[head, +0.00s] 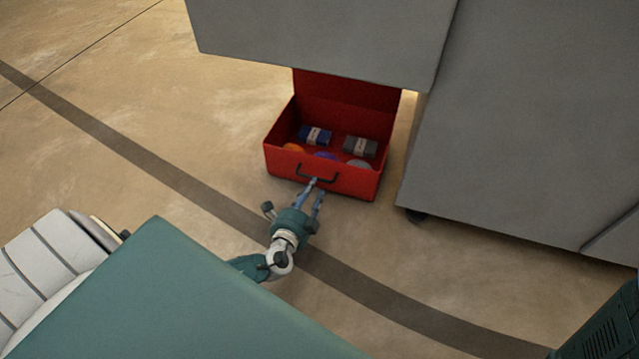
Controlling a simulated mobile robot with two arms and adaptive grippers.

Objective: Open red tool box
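The red tool box (325,178) sits on the floor with its lid (345,98) raised at the back. My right gripper is out of view.
A large grey cabinet (530,120) stands on the right, close to the box. A grey overhanging panel (325,35) hides the top of the lid. The floor (190,120) left of the box is clear, with a dark stripe (170,172) across it.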

